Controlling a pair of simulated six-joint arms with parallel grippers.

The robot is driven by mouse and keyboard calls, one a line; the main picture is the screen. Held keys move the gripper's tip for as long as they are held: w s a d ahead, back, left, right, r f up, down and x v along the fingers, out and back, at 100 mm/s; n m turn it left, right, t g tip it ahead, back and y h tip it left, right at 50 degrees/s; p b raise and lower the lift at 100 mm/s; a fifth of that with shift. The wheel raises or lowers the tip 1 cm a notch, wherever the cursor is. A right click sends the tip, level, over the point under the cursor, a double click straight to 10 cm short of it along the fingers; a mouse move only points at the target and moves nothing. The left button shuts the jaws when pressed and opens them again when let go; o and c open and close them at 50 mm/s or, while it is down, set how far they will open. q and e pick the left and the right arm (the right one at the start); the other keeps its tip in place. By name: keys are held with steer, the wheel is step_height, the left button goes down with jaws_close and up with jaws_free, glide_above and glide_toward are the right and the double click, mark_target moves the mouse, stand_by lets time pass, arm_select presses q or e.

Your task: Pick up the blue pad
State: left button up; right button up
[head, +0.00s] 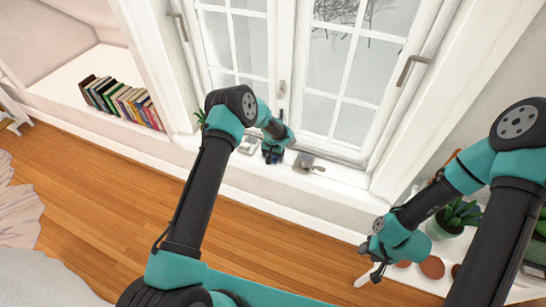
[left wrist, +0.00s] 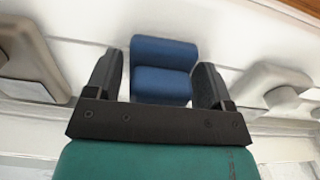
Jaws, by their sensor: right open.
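The blue pad (left wrist: 164,55) shows in the left wrist view as two rounded blue parts, between the fingers of my left gripper (left wrist: 157,85). The gripper is open, with a narrow gap between the pad and each finger. In the head view my left gripper (head: 272,153) is over the white window sill, and the arm largely hides the pad there. My right gripper (head: 374,268) is open at the lower right, over a white surface with brown round things, away from the pad.
Grey objects (head: 250,145) (head: 306,162) stand on the sill (head: 345,173) close on both sides of the pad. The window (head: 335,70) is just behind. Books (head: 122,100) line the left ledge. A potted plant (head: 455,218) stands beside my right arm.

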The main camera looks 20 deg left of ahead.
arm_select(q)
steer(key=c, duration=0.7)
steer(key=shift+o, duration=0.2)
steer(key=shift+r, duration=0.1)
steer(key=shift+r, duration=0.6)
step_height(320, 180, up, 3)
steer(key=shift+f, duration=0.2)
steer(key=s+d+r, duration=0.1)
steer(key=s+d, duration=0.3)
steer(key=s, duration=1.1)
steer(key=shift+s+d, duration=0.2)
